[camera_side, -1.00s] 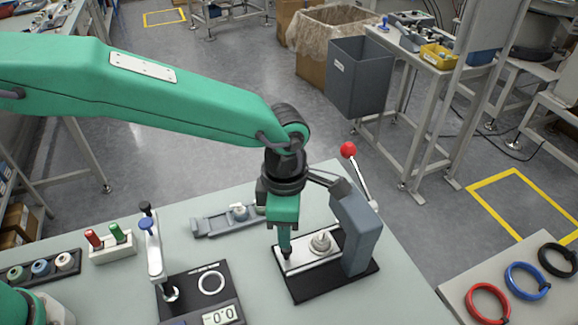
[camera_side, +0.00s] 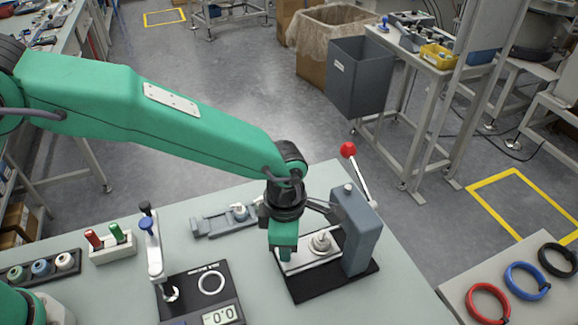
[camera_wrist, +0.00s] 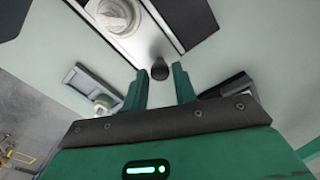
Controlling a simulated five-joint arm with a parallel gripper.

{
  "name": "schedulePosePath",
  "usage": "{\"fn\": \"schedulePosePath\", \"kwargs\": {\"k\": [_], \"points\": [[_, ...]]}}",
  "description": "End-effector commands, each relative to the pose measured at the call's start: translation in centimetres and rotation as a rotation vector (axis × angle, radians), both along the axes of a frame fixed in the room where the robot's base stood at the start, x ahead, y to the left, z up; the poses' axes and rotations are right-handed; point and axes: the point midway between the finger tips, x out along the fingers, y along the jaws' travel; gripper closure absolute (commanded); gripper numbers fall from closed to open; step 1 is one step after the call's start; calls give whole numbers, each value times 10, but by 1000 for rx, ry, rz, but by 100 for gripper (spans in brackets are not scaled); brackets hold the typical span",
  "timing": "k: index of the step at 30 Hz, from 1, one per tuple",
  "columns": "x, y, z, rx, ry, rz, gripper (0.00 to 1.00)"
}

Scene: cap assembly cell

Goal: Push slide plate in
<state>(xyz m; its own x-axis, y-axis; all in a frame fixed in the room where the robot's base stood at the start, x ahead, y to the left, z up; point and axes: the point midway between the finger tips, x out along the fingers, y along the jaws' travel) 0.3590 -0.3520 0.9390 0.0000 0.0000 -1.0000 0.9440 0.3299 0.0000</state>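The slide plate (camera_side: 292,267) is a silver plate on the black base of the lever press, with a pale stepped round part (camera_side: 320,242) on it. In the wrist view the plate (camera_wrist: 165,32) runs up to the left, and a dark knob (camera_wrist: 160,70) stands at its near end. My gripper (camera_side: 285,258) is low over the plate's left end. In the wrist view my gripper (camera_wrist: 159,72) has two green fingers apart, with the knob showing between their tips. Contact with the knob cannot be told. The side view hides the knob behind my gripper.
The grey press (camera_side: 356,230) with a red-ball lever (camera_side: 348,150) stands right of my gripper. A grey fixture (camera_side: 225,222) lies behind left. A black gauge station (camera_side: 200,290) with a display is at front left. The red and green tools' rack (camera_side: 113,248) is farther left.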

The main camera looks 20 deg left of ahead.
Motion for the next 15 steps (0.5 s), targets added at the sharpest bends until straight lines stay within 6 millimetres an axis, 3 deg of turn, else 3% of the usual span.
{"fn": "schedulePosePath", "kwargs": {"k": [1, 4, 15], "points": [[0, 0, 0, 0, 0, 0, 82], [0, 0, 0, 0, 0, 0, 100], [6, -6, 1, -1, 0, 0, 100]]}}
